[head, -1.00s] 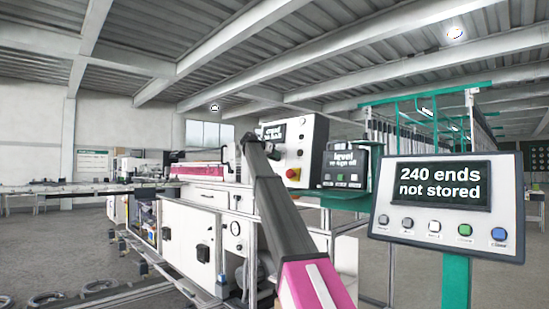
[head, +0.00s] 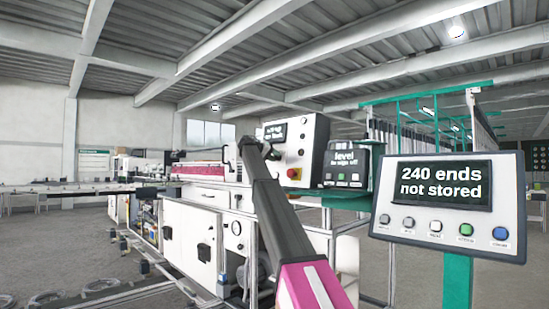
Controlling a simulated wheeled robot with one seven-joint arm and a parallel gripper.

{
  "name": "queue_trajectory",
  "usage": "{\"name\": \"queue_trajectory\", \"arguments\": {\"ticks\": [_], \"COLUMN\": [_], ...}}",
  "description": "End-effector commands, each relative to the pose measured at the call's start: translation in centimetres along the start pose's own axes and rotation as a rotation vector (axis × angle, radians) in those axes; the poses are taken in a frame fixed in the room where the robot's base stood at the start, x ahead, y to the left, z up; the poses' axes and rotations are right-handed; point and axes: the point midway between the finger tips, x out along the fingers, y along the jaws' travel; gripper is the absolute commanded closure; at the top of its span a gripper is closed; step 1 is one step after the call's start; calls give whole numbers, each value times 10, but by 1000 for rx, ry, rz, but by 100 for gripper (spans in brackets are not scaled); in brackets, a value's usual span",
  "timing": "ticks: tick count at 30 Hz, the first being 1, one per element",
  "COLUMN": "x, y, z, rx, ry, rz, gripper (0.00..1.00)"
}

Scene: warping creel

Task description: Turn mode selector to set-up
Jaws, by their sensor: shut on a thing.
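The white control panel (head: 312,140) stands just right of centre, with a small dark display (head: 275,132), a red emergency button on yellow (head: 294,173) and small dark controls. My dark arm with a pink section reaches up from the bottom to the panel's left side. My gripper (head: 270,152) is at its far end, against the panel face and mostly hidden by the arm. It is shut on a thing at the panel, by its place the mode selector. The selector itself and its pointer are hidden, so I cannot read its position.
Nearer right, a grey console (head: 385,222) reads "240 ends not stored" above several buttons. The white machine cabinet (head: 195,240) stands left of my arm. Floor at the left holds rails and coils.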

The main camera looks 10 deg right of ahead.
Motion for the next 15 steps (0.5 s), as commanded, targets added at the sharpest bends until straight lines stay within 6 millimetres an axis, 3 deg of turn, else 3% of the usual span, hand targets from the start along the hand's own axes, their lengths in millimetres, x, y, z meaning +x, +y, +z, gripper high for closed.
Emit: {"name": "queue_trajectory", "arguments": {"ticks": [12, 13, 15], "x": [1, 1, 1], "y": [-1, -1, -1], "z": [0, 0, 0], "rx": [-9, -9, -9], "ry": [-1, -1, -1], "rz": [1, 1, 1], "gripper": [100, 82, 60]}}
